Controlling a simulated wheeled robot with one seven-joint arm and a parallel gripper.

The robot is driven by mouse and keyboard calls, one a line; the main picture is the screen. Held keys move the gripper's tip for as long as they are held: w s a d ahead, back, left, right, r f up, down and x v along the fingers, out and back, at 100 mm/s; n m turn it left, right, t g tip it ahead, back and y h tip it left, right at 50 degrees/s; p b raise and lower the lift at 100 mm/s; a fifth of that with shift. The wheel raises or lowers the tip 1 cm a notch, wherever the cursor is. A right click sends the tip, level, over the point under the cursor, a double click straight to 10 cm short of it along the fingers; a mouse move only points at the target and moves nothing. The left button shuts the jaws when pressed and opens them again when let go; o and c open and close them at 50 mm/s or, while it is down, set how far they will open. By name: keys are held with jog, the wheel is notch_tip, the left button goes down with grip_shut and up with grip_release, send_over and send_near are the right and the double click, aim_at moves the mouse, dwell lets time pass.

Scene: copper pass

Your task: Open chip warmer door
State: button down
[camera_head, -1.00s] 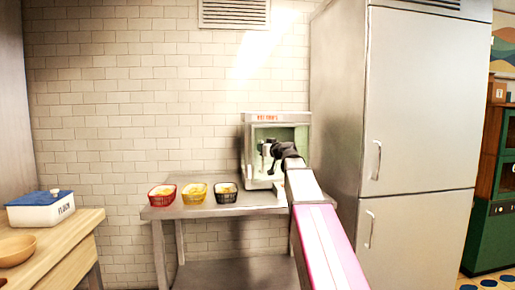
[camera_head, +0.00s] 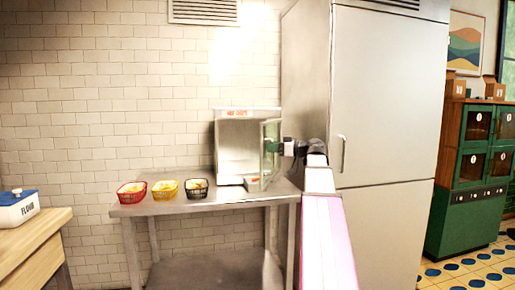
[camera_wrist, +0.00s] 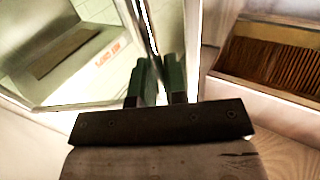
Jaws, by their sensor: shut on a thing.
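The chip warmer (camera_head: 236,150) stands on the steel table beside the fridge. Its glass door (camera_head: 268,152) is swung outward on the right side, and the warmer's front stands open. My gripper (camera_head: 284,148) is at the outer edge of the door, to the right of the warmer. The exact contact on the handle is hidden by the fingers.
Red (camera_head: 131,192), yellow (camera_head: 167,189) and black (camera_head: 198,188) baskets of chips stand on the steel table (camera_head: 220,203) left of the warmer.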

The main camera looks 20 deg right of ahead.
jog(key=s+d, duration=0.3)
jog(key=d, duration=1)
jog(key=shift+s+d, duration=0.35)
jog(key=c, duration=1.2)
grip_release()
jog(key=v, duration=1)
jog(key=shift+s+d, duration=0.2)
jog(key=shift+d, duration=0.1)
